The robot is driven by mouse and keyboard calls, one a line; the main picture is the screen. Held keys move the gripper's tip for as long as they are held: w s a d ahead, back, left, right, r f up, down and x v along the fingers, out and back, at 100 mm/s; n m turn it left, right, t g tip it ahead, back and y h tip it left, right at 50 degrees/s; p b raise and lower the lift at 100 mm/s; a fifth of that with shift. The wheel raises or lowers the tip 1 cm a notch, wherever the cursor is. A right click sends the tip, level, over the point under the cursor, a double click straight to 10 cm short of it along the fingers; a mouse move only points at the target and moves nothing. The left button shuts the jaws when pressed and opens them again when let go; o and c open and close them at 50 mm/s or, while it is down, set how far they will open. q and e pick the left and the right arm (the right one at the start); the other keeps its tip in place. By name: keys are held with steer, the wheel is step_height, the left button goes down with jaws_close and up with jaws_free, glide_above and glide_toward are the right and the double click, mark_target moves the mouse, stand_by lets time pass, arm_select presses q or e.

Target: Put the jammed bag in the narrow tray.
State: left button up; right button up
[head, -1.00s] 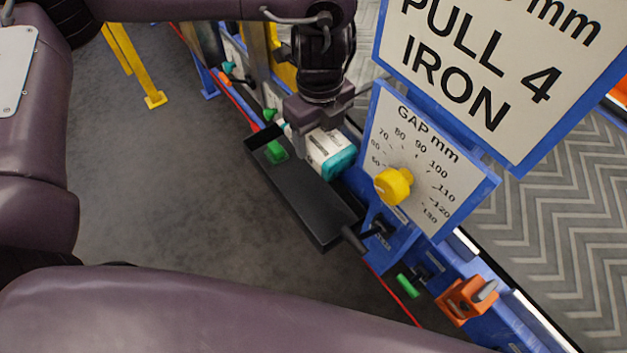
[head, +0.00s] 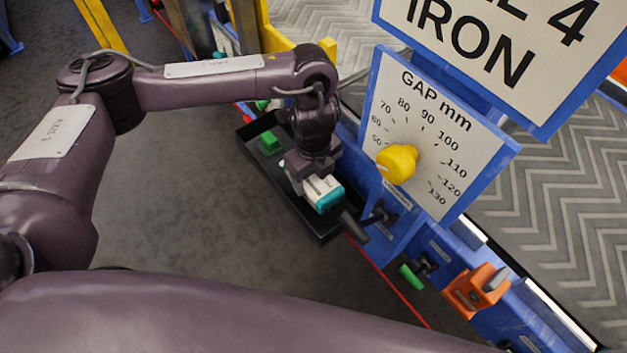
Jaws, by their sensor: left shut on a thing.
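The jammed bag (head: 322,190) is a small white bag with a teal end and some print on it. My left gripper (head: 308,177) is shut on it, pointing down over the narrow tray. The narrow tray (head: 285,203) is long, black and shallow, and it runs along the blue frame. The bag is over the tray's nearer half. I cannot tell whether its underside touches the tray floor. A green block (head: 269,143) lies in the far end of the tray. My right gripper does not show.
A gap dial with a yellow knob (head: 397,163) stands right of the tray. A black handle (head: 352,227) is at the tray's near end. An orange bracket (head: 474,291) and a green handle (head: 411,277) are further right. Grey floor left of the tray is clear.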

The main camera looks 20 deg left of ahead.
arm_select(q)
steer(key=shift+w+f, duration=0.1)
steer(key=shift+f, duration=0.7)
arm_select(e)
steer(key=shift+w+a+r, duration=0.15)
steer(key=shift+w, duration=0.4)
arm_select(q)
steer(key=shift+f+b, duration=0.35)
steer(key=shift+f, duration=0.25)
steer(key=o, duration=1.3)
steer(key=shift+c, duration=0.2)
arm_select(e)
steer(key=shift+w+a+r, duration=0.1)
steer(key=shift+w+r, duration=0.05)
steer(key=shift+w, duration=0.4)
